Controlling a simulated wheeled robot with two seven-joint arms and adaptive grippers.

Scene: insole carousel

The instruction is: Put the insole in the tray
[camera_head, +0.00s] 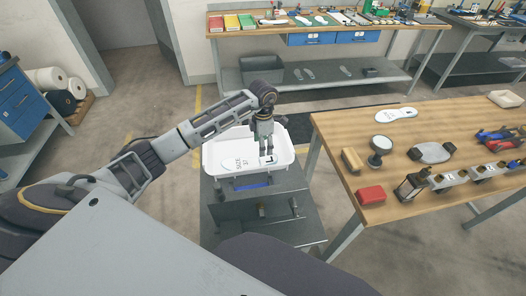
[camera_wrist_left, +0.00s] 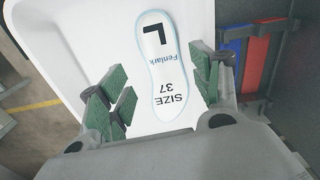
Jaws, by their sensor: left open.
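A white insole (camera_head: 238,164) marked "SIZE 37" lies flat in the white tray (camera_head: 213,165) on a dark cart. In the left wrist view the same insole (camera_wrist_left: 168,70) shows "L", "Fenlark" and "SIZE 37" on the white tray floor (camera_wrist_left: 70,60). My left gripper (camera_head: 266,156) points down over the tray and hides part of the insole in the head view. Its green-padded fingers (camera_wrist_left: 160,95) are open, spread to either side of the insole and apart from it. My right gripper is not in view.
A wooden table (camera_head: 345,120) stands right of the tray with another white insole (camera_head: 396,115), a red block (camera_head: 370,194), a round-headed tool (camera_head: 380,147) and other items. A long bench (camera_head: 300,40) stands at the back. Floor left of the cart is clear.

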